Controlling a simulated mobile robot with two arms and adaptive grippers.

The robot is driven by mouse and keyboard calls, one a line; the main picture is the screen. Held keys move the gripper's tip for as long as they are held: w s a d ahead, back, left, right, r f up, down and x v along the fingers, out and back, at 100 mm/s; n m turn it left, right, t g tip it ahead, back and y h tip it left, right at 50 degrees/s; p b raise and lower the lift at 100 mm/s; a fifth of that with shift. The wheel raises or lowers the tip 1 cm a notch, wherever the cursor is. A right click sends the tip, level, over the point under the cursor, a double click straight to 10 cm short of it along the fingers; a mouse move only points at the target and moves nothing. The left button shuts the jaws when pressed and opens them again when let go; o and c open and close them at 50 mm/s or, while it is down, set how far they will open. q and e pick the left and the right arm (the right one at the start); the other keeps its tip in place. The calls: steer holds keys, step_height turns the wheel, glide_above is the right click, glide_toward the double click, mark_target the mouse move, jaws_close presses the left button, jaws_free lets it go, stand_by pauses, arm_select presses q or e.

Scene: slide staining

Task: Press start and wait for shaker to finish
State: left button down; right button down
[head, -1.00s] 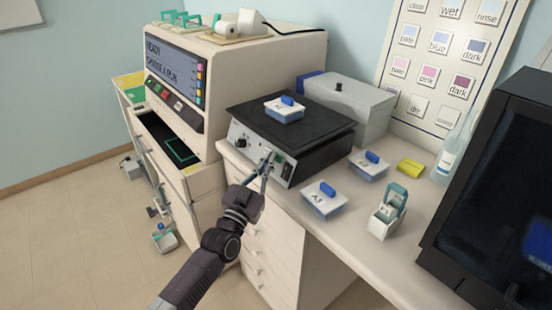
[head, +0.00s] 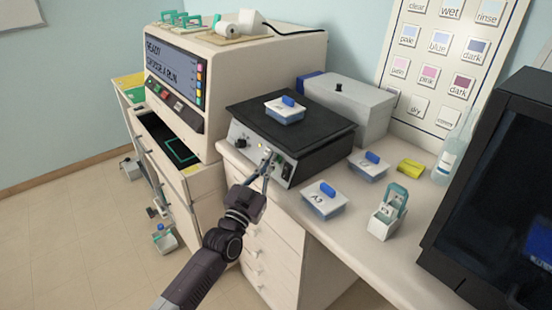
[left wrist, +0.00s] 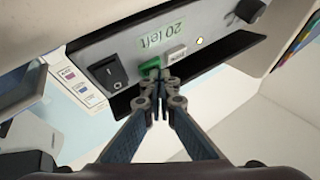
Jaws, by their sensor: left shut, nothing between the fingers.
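The shaker (head: 248,108) is a black platform on a grey-fronted base, with a lidded dish (head: 285,112) with a blue handle on top. In the left wrist view, its panel appears upside down. It has a green display (left wrist: 162,38) reading "20 left", a black rocker switch (left wrist: 106,71), a green button (left wrist: 150,66) and a pale button (left wrist: 176,52). My left gripper (head: 267,157) is shut and empty at the shaker's front panel. In the left wrist view its fingertips (left wrist: 160,80) are right by the green button; I cannot tell whether they touch it. My right gripper is out of view.
Two more lidded dishes, one labelled A3 (head: 324,199) and one behind it (head: 368,166), stand on the counter (head: 325,230). A slide holder (head: 388,212) and a yellow block (head: 410,166) are nearby. A beige machine (head: 240,65) stands left; a black monitor-like unit (head: 500,190) stands right.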

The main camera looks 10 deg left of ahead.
arm_select(q)
steer(key=shift+s+a+r+p, duration=0.25)
steer(key=shift+s+a+p, duration=0.1)
steer(key=shift+s+p, duration=0.15)
steer(key=s+a+p, duration=0.1)
steer(key=s+a+r+p, duration=0.2)
steer(key=shift+s, duration=0.35)
